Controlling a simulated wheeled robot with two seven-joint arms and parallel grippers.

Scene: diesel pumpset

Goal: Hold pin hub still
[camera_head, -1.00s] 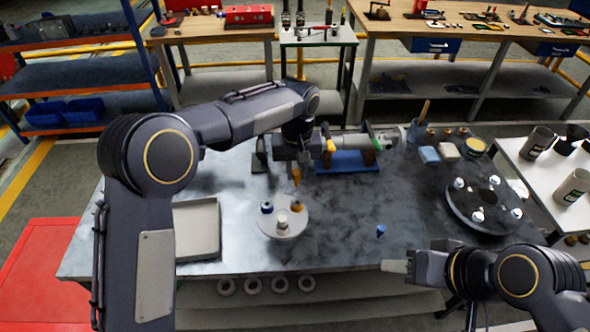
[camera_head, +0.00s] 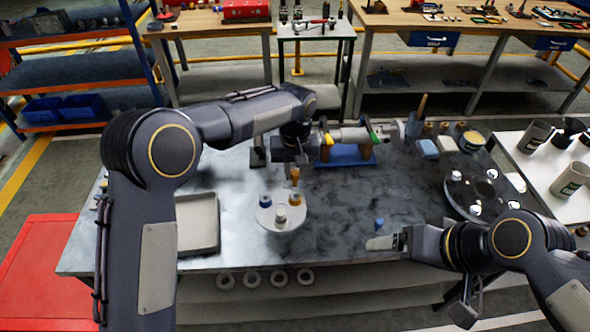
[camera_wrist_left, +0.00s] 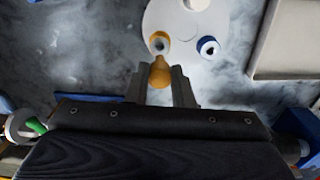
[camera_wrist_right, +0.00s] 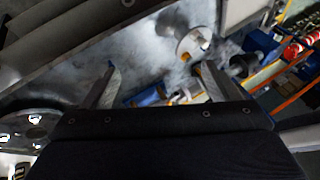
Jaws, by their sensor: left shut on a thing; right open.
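A pale round disc (camera_head: 268,219) with blue, white and yellow collars lies on the table; I take it as the pin hub. It also shows in the left wrist view (camera_wrist_left: 225,72) and right wrist view (camera_wrist_right: 188,33). My left gripper (camera_head: 296,164) is shut on an orange-yellow pointed piece (camera_wrist_left: 160,72). That piece hangs over the disc near the yellow collar (camera_head: 296,200); whether they touch is unclear. My right gripper (camera_head: 378,243) is open and empty, right of the disc, near a small blue piece (camera_head: 379,223).
A shaft assembly on a blue base (camera_head: 345,157) stands behind the disc. A dark round flange (camera_head: 456,204) with silver knobs is at the right, partly behind my right arm. A grey tray (camera_head: 198,223) lies left.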

